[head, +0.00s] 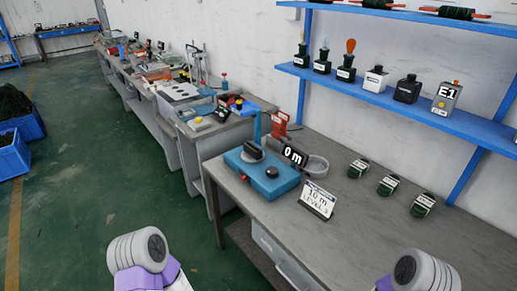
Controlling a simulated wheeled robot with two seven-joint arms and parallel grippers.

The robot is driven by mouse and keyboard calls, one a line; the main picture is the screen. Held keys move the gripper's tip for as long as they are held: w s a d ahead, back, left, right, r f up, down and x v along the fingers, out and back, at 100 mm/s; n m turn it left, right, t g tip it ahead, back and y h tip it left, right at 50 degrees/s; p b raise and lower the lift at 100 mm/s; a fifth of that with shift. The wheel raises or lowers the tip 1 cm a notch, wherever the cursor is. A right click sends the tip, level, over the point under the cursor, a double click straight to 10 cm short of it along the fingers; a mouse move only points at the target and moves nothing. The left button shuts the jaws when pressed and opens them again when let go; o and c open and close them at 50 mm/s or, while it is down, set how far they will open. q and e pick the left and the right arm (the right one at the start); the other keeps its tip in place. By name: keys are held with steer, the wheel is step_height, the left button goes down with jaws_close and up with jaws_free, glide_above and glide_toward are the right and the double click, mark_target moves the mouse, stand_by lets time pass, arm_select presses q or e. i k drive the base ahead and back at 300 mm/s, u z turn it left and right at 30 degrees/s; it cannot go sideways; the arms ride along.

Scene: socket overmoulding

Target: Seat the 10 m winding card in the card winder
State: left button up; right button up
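The card winder (262,180) is a blue box on the grey bench, with a black knob on its top, a blue post at its back and a display (294,155) reading "0 m". A dark block (253,148) stands on a round base on its top; I cannot tell whether it is a card. A white sign (317,199) reading "10 m" stands right of the winder. Three dark green wound bundles with white labels (358,168) lie further right; their labels are too small to read. I cannot single out the 10 m winding card. Only parts of my arms show at the bottom; both grippers are out of view.
A grey round bowl (316,166) and a red tool stand (280,127) are behind the winder. The bench front right (390,235) is clear. More benches run back left.

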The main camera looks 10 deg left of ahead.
mark_target(251, 153)
steer(key=u, duration=1.35)
steer(key=i, duration=4.9)
steer(key=z, duration=4.5)
